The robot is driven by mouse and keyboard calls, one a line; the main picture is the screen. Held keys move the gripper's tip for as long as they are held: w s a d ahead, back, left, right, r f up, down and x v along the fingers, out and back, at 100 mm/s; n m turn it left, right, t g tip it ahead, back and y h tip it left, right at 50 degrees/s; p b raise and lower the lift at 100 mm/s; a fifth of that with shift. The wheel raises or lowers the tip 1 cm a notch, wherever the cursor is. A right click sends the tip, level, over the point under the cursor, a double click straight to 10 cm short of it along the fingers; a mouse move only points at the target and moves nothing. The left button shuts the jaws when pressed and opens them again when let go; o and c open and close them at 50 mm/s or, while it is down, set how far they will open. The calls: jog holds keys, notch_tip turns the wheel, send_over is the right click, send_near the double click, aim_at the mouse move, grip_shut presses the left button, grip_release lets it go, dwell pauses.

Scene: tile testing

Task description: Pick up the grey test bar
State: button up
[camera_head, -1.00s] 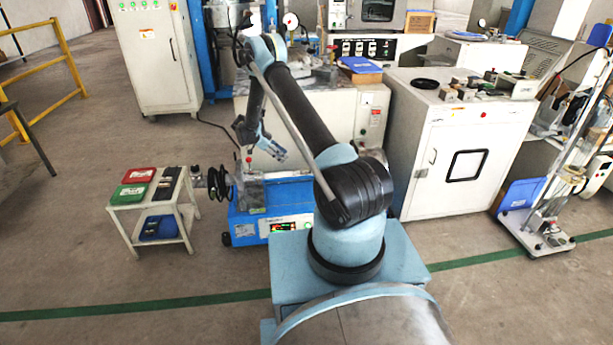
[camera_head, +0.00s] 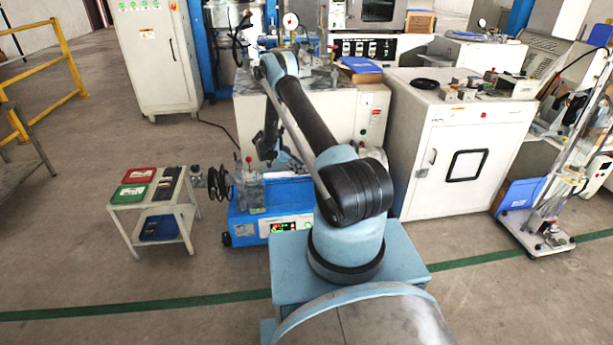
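I cannot pick out the grey test bar for certain. A small white side table (camera_head: 129,222) at the left bears a red tray, a green tray and a dark slim item (camera_head: 167,184), too small to make out. My gripper (camera_head: 267,146) hangs low at the end of my bent arm, above the blue machine and in front of the white bench. It is small and dark in this view. I cannot tell whether its fingers are open or shut, or whether they hold anything.
The blue testing machine (camera_head: 243,229) with a black handwheel (camera_head: 219,184) stands between the side table and my base. A white cabinet (camera_head: 455,150) with small items on top is at the right. A yellow rail (camera_head: 70,65) is far left. Floor around the table is clear.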

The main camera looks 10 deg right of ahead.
aim_at(306, 172)
jog(key=x, duration=0.3)
jog(key=shift+w+d+f, duration=0.15)
grip_shut()
